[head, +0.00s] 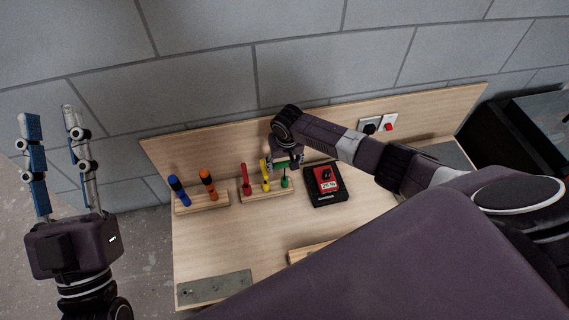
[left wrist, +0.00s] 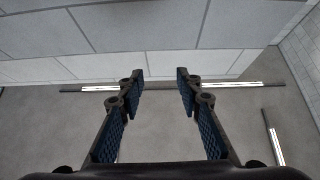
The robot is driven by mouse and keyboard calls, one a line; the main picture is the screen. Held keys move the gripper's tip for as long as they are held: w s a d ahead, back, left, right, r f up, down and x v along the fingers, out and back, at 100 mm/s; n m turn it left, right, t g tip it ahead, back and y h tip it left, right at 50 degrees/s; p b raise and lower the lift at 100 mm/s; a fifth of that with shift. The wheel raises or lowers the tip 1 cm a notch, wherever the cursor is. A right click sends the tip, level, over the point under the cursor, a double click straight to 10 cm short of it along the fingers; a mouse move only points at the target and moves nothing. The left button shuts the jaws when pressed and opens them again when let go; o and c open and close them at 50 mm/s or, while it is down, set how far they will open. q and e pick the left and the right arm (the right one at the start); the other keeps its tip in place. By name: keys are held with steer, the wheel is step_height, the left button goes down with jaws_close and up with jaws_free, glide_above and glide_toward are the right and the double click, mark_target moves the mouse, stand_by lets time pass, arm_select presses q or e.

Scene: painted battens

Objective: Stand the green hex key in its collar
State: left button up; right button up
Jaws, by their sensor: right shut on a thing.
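The green hex key (head: 284,182) stands roughly upright at the right end of a wooden batten (head: 256,196), beside a yellow-handled tool (head: 266,181) and a red one (head: 246,180). My right gripper (head: 286,163) is over it, shut on its upper part. The gripper and wrist hide the key's top, and its collar is too small to make out, so I cannot tell how its foot is seated. My left gripper (head: 51,112) is open and empty, off the table to the left; its spread fingers also show in the left wrist view (left wrist: 160,75).
A second batten (head: 204,205) holds a blue tool (head: 177,188) and an orange one (head: 208,183). A red and black meter (head: 325,183) lies right of the green key. A grey plate (head: 214,289) lies at the front left. The table's left middle is clear.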

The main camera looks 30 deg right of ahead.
steer(key=shift+f, duration=0.1)
arm_select(q)
steer(key=shift+s+r+t, duration=0.3)
steer(key=shift+s+r, duration=0.15)
steer(key=shift+r, duration=0.1)
arm_select(e)
steer(key=shift+f, duration=0.4)
